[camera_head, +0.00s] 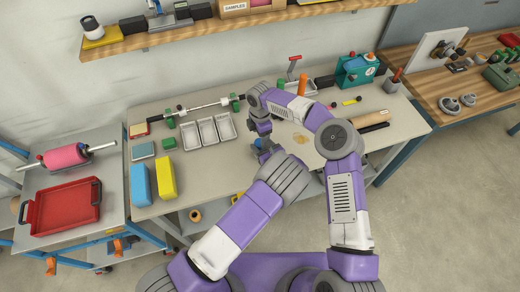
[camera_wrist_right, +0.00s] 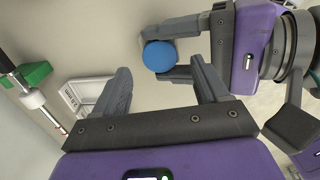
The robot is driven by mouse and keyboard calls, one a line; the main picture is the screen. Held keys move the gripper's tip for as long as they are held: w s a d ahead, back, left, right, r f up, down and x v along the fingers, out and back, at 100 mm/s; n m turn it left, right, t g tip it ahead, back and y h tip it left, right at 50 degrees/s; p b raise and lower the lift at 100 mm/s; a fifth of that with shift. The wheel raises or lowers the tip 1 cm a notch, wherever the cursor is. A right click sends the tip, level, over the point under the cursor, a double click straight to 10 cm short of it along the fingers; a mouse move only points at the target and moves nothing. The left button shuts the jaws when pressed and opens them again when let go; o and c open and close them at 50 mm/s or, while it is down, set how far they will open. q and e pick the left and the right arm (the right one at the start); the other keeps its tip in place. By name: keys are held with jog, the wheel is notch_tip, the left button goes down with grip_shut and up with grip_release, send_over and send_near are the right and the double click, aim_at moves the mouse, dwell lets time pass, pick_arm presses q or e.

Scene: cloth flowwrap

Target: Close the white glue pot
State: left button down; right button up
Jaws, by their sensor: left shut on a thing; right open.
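A round blue top (camera_wrist_right: 159,56), like a lid, sits between the fingers of my left gripper (camera_wrist_right: 153,54) in the right wrist view. A small patch of the same blue (camera_head: 258,144) shows in the head view, low between my two grippers. I cannot make out the white body of the glue pot; it is hidden beneath the blue top or by my grippers. My left gripper is shut on the blue-topped thing. My right gripper (camera_wrist_right: 160,68) is open and empty, its fingers pointing toward the blue top, which shows between and beyond their tips.
White trays (camera_head: 208,131) stand left of the grippers on the grey table (camera_head: 225,180). Blue (camera_head: 140,184) and yellow (camera_head: 165,177) blocks lie further left. A pale tan patch (camera_head: 300,138) marks the table to the right. A green box (camera_head: 356,71) stands at the back right.

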aim_at(260, 149)
jog(key=shift+c, duration=0.4)
jog(key=shift+r, duration=0.1)
jog(key=shift+c, duration=1.1)
jog(key=shift+r+n, duration=1.6)
jog(key=shift+r, duration=0.05)
jog(key=shift+f, duration=0.1)
jog(key=shift+f, duration=3.95)
